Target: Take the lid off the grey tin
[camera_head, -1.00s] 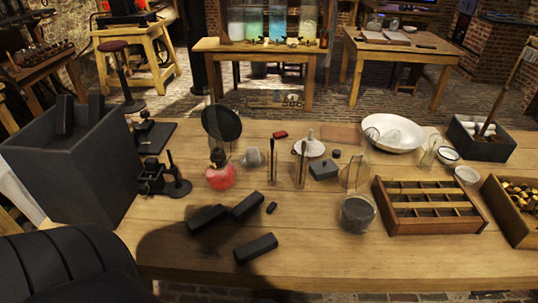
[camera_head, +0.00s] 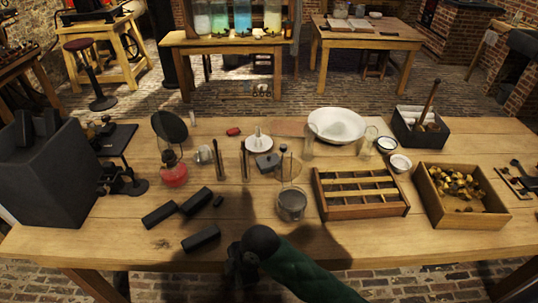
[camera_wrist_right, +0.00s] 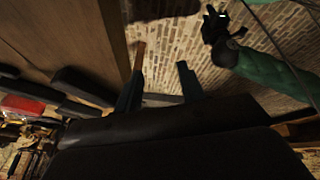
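The grey tin (camera_head: 267,163) is a small dark grey box with a knob on its lid, near the middle of the table in the head view. Its lid looks seated on top. My right gripper (camera_head: 236,268) is low over the table's front edge, well in front of the tin and apart from it. In the right wrist view its two dark fingers (camera_wrist_right: 160,78) are spread with nothing between them. The tin cannot be made out there. A green arm with a black gripper (camera_wrist_right: 215,26), apparently my left, shows at the upper right; its fingers are unclear.
A glass jar (camera_head: 292,205) stands in front of the tin, with upright glass plates nearby. A white funnel-like piece (camera_head: 258,143) is just behind it. A wooden divided tray (camera_head: 362,212) lies to the right. Black blocks (camera_head: 201,239) lie to the front left.

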